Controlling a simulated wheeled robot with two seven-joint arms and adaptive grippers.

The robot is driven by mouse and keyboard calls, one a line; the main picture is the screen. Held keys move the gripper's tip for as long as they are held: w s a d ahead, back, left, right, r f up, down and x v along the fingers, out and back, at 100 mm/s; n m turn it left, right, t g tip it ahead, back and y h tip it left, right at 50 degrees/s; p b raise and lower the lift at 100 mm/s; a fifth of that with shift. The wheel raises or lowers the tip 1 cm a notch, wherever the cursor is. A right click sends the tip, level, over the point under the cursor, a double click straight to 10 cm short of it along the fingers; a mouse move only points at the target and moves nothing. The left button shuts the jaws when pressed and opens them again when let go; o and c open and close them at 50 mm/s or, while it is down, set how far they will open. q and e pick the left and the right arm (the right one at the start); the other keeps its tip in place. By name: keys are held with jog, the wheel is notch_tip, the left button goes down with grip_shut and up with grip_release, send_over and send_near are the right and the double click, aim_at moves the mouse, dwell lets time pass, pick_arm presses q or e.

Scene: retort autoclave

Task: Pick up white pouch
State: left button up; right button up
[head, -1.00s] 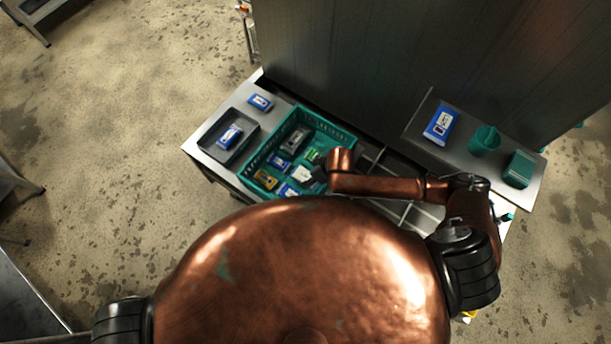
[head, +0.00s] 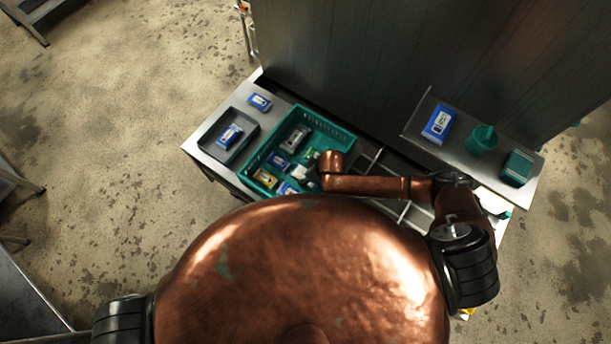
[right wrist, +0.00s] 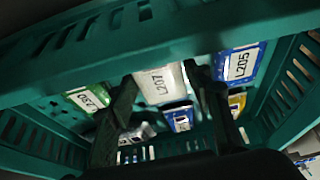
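The white pouch (right wrist: 158,84), marked L207, lies in the teal crate (right wrist: 75,62). In the right wrist view it shows between and just beyond the fingertips of my right gripper (right wrist: 161,80). The dark fingers are spread, one on each side of the pouch; I cannot tell whether they touch it. My left gripper is not in view.
A green pouch (right wrist: 88,98) and a blue pouch (right wrist: 240,64) lie on either side. Other packs lie in the crate. The crate walls stand close around the gripper. A grey tray (head: 255,121) is left of the crate; a raised shelf (head: 468,165) is at right.

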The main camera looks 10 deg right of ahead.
jog(key=c, duration=0.7)
